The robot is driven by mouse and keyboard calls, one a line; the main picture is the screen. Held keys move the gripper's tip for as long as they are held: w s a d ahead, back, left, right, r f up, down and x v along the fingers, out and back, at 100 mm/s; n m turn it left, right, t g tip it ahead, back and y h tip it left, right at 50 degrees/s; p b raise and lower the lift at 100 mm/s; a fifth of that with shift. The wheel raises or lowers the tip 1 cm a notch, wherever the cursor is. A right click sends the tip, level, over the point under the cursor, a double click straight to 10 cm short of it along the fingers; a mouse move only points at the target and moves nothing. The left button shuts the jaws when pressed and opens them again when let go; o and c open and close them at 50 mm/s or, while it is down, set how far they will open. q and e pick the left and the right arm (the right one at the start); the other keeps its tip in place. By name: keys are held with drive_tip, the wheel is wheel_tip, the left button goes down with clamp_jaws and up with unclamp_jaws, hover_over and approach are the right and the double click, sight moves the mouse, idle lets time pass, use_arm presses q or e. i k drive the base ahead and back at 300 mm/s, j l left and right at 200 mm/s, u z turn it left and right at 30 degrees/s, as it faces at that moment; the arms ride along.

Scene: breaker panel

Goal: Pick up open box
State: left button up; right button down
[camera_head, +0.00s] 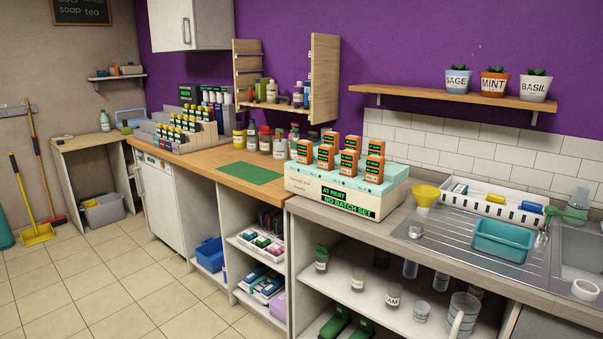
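No thing in view is plainly marked as the open box. A cream and pale-green box-like unit (315,194) stands on the counter near the middle, with a display (347,201) reading "AT REST" and "NO BATCH SET". Several small orange boxes (349,161) with dark labels stand upright in rows on its top. Open-topped containers also show: a blue bin (209,254) on a low shelf, a grey bin (103,211) on the floor, and a teal basin (503,239) by the sink. Neither of my grippers is in view.
A wooden counter (200,160) with a green mat (251,173) runs left of the unit. A steel drainer (450,231) and white rack (495,205) lie to the right. Jars stand on the open shelf below. The tiled floor (110,275) is clear.

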sight(501, 241)
drive_tip(key=z, duration=1.3)
